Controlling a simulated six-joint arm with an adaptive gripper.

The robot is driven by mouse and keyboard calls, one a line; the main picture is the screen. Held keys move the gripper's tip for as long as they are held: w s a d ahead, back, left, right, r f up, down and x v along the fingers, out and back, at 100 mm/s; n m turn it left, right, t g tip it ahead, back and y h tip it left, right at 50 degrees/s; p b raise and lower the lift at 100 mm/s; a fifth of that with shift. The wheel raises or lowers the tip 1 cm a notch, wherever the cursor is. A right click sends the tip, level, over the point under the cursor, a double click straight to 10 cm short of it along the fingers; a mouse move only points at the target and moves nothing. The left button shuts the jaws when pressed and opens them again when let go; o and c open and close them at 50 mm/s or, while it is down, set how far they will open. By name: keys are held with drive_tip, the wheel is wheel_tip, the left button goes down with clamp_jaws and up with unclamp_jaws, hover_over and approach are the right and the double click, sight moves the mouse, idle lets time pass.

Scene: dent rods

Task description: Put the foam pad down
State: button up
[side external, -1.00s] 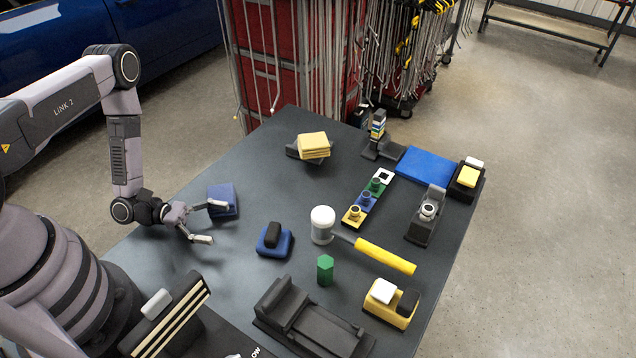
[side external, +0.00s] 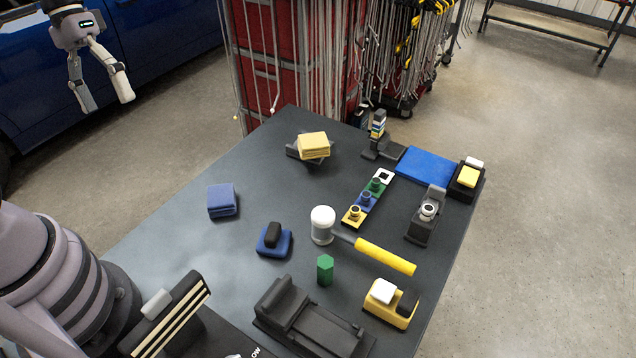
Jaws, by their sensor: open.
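A blue pad (side external: 222,200), which looks like the foam pad, lies flat on the dark table (side external: 180,245) near its left edge. Nothing touches it from above. My gripper (side external: 107,105) is at the upper left of the view, high and well apart from the pad. Its two fingers are spread and point down, with nothing between them. The arm behind the gripper is out of the frame at the top left.
Right of the pad are a blue block with a black grip (side external: 273,240), a mallet (side external: 385,257) with a yellow handle and a green hexagonal piece (side external: 325,270). A yellow stack (side external: 313,146) lies farther back. Bare table surrounds the pad.

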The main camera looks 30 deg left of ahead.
drive_tip(key=s+a+r+m+t+y, duration=0.2)
drive_tip(key=s+a+r+t+y, duration=0.2)
drive_tip(key=r+t, duration=0.3)
drive_tip(key=shift+s+r+m, duration=0.3)
drive_tip(key=shift+s, duration=0.15)
idle(0.8)
